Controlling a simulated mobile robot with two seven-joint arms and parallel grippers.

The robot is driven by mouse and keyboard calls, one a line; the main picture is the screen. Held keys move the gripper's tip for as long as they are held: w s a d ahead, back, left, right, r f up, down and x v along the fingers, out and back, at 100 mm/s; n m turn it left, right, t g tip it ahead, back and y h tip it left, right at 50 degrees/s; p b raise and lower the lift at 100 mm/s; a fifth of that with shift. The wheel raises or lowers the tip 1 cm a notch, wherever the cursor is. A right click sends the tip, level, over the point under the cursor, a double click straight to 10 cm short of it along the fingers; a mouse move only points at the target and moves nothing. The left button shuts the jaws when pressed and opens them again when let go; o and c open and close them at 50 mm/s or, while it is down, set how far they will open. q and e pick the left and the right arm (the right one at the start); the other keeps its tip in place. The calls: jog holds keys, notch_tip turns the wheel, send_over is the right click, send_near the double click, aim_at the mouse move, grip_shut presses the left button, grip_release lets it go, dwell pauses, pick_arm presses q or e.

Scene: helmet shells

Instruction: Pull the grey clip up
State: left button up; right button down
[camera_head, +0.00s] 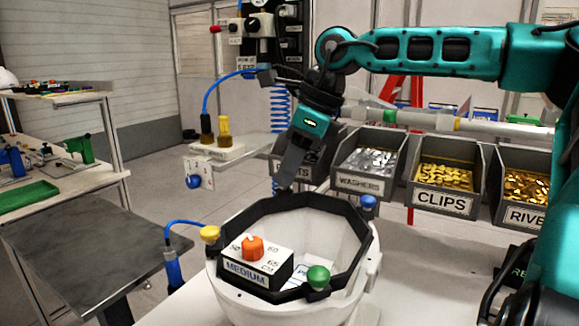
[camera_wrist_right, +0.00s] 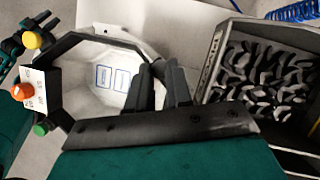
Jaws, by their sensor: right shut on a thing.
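A white helmet shell (camera_head: 230,295) with a black angular rim (camera_head: 345,212) stands open side up on the light table. My right gripper (camera_head: 287,182) reaches down to the far left part of the rim, jaws shut. In the right wrist view its two dark fingers (camera_wrist_right: 160,72) stand close together in front of the shell (camera_wrist_right: 105,62). The grey clip is hidden between or behind the fingers. A yellow clip (camera_head: 210,233), a green clip (camera_head: 318,276) and a blue clip (camera_head: 368,201) sit around the rim.
A white box marked MEDIUM with an orange knob (camera_head: 252,247) sits at the shell's front. Grey bins of washers (camera_head: 365,184), clips (camera_head: 440,202) and rivets line the back. A dark-topped table (camera_head: 80,240) stands left. Bare table lies right of the shell.

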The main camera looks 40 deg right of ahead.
jog(key=c, duration=1)
grip_release()
jog(key=p+v, duration=0.1)
jog(key=v, duration=1.2)
jog(key=shift+w+f, duration=0.1)
